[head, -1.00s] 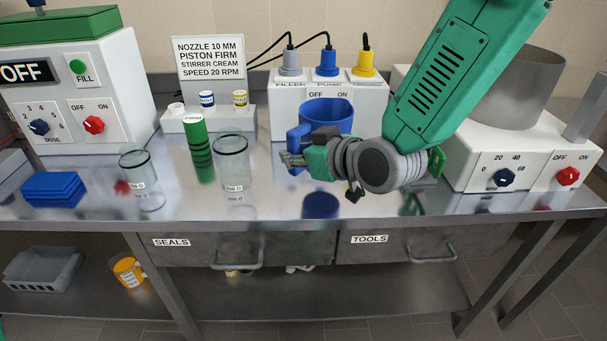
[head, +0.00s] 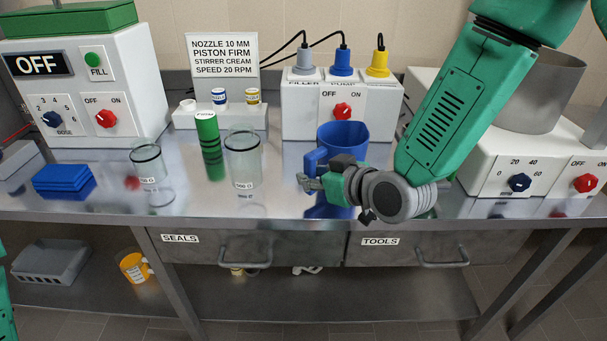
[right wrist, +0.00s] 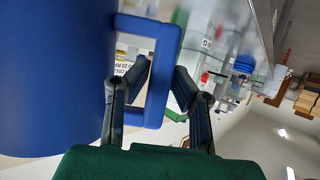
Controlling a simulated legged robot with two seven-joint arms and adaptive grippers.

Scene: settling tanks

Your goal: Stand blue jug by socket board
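The blue jug (head: 345,142) is upright on the bench, or barely above it, in front of the white socket board (head: 301,113). Its lower part is mostly hidden behind my right gripper (head: 306,183). In the right wrist view, the jug (right wrist: 60,75) fills the left side. The fingers of my right gripper (right wrist: 163,72) straddle the outer bar of its handle (right wrist: 166,60), one finger on each side, with their tips against it. My left gripper is not in view.
A clear beaker (head: 243,160), a green cylinder (head: 210,150) and a smaller beaker (head: 148,165) stand left of the jug. A white dial unit (head: 480,165) stands to the right. Blue slabs (head: 64,180) lie at the far left. The bench front is clear.

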